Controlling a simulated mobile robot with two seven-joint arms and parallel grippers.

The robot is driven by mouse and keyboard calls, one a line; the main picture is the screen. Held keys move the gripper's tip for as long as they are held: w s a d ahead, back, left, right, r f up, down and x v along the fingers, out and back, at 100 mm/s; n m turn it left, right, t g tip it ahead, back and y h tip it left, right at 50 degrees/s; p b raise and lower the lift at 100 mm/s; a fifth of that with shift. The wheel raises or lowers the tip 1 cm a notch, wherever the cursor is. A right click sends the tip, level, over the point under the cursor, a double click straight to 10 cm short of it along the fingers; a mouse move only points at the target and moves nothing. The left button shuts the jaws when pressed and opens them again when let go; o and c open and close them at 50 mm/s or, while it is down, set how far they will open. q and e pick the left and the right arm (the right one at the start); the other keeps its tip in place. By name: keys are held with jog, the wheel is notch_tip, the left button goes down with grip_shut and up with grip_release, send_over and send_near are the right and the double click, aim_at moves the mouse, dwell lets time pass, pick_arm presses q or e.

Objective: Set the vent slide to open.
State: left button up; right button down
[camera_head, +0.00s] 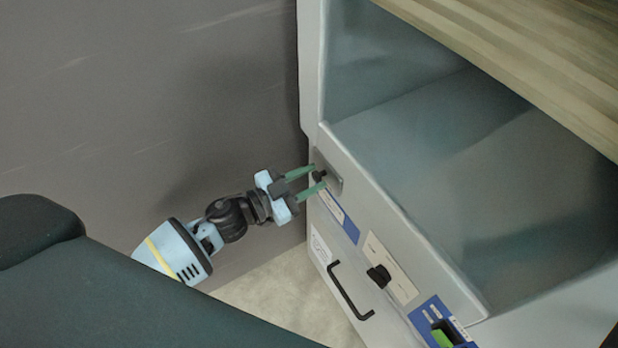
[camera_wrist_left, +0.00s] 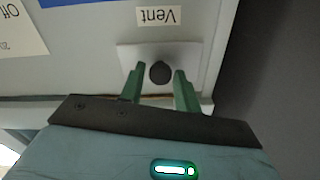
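The vent slide's dark round knob (camera_head: 319,175) is on a light plate (camera_head: 335,183) at the cabinet front's upper left corner. The left wrist view shows the gripper (camera_wrist_left: 159,72) with small gaps between fingers and knob. Any slot behind the knob is hidden.
Right of the vent slide, the front has a black rotary knob (camera_head: 378,276), a black bar handle (camera_head: 349,292) and a green switch (camera_head: 443,338) on a blue panel. An open compartment (camera_head: 460,170) lies above. A dark green padded surface (camera_head: 120,300) fills the lower left.

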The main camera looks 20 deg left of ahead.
pick_arm(q)
grip_shut()
jog(key=shift+s+d, duration=0.25)
jog(key=shift+d, duration=0.05)
jog(key=s+d+p, duration=0.1)
jog(key=s+d, duration=0.1)
jog(key=s+d+p, duration=0.1)
jog(key=s+d, duration=0.1)
jog(key=d, duration=0.1)
jog(key=shift+s+d+r+p, duration=0.1)
jog(key=shift+s+d+p, duration=0.05)
jog(key=shift+d+p, duration=0.2)
jog(key=shift+s+d, duration=0.35)
jog(key=shift+s, duration=0.05)
jog(key=shift+o, duration=1.8)
grip_release()
jog(key=shift+d, duration=0.1)
